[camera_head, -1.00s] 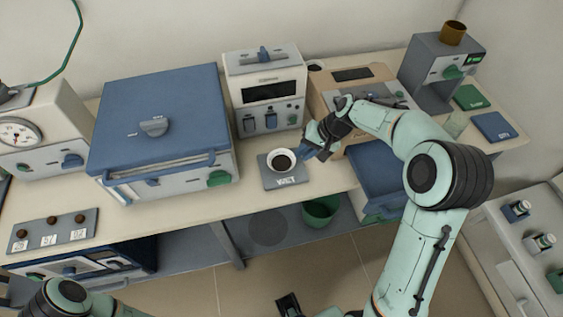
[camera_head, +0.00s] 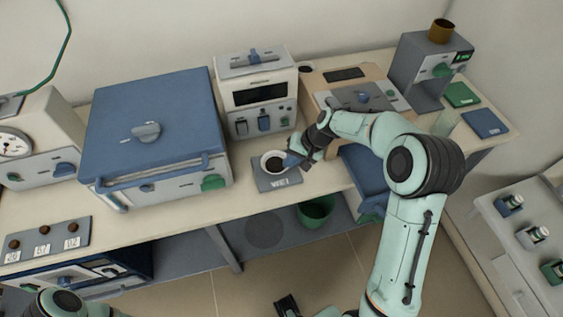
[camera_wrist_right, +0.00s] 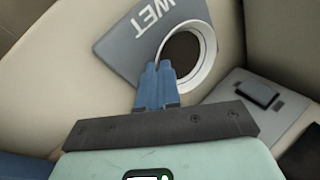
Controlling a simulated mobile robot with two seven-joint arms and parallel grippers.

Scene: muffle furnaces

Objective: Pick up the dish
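The dish (camera_head: 266,164) is a small white round bowl with a dark inside. It stands upright on a grey plate (camera_head: 283,184) marked WET on the bench, and it also shows in the right wrist view (camera_wrist_right: 207,50). My right gripper (camera_head: 291,159) is at the dish's right side. In the right wrist view its blue fingers (camera_wrist_right: 158,70) are close together, with the near rim of the dish running in between the tips. The fingers cover a bit of the rim.
A large blue-lidded furnace (camera_head: 150,125) stands left of the dish, and a white instrument (camera_head: 257,92) behind it. A beige-and-grey device (camera_head: 360,97) is close behind my right arm. A green bin (camera_head: 316,212) sits below the bench. Bench front by the plate is clear.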

